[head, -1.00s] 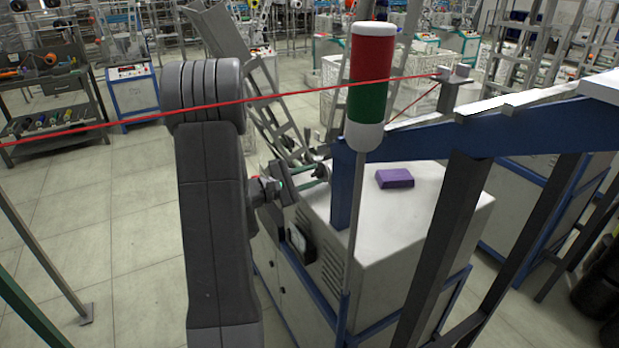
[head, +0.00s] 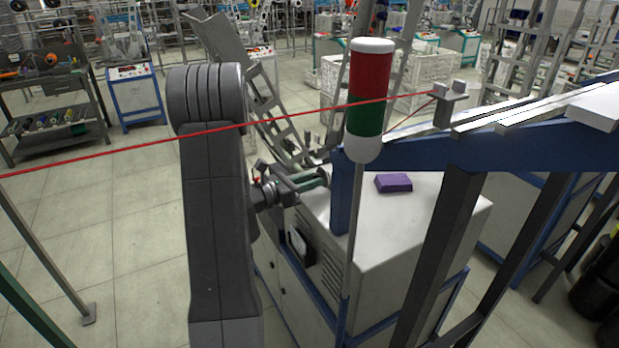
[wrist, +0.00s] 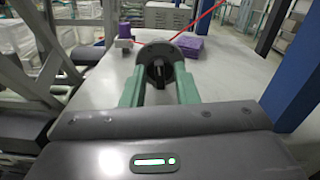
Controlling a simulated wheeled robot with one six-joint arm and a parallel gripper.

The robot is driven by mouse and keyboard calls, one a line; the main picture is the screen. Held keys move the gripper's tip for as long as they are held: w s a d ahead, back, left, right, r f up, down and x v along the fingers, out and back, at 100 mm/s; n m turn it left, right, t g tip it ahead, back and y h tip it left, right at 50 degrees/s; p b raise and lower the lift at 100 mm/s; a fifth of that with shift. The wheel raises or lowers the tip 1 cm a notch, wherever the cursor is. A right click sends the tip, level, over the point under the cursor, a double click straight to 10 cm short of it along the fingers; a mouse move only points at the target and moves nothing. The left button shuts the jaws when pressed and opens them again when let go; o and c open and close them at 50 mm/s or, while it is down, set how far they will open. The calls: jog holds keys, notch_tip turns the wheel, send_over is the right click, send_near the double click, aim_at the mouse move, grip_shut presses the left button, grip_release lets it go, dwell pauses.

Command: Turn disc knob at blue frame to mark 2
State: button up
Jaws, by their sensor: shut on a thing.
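The disc knob (wrist: 159,62) is a dark round disc with a slot-like centre, in the middle of the wrist view. The two green fingers of my gripper (wrist: 159,88) stand on either side of it and are shut on it. In the head view my gripper (head: 314,181) is small, left of the post of the blue frame (head: 343,200), and the knob cannot be made out there. The blue frame also shows at the right of the wrist view (wrist: 300,80). I cannot read any mark on or around the knob.
A white cabinet (head: 420,225) carries a purple block (head: 393,182). A red-green signal lamp (head: 368,95) on a pole stands in front of it. A red thread (head: 290,115) runs across the head view. Dark slanted posts (head: 440,250) stand at the right.

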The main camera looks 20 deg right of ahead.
jog(key=shift+n+p, duration=0.95)
jog(key=shift+n, duration=1.05)
jog(key=o, duration=1)
jog(key=s+a+b, duration=0.1)
jog(key=a+b, duration=0.1)
jog(key=a, duration=1.2)
jog(key=shift+d, duration=0.2)
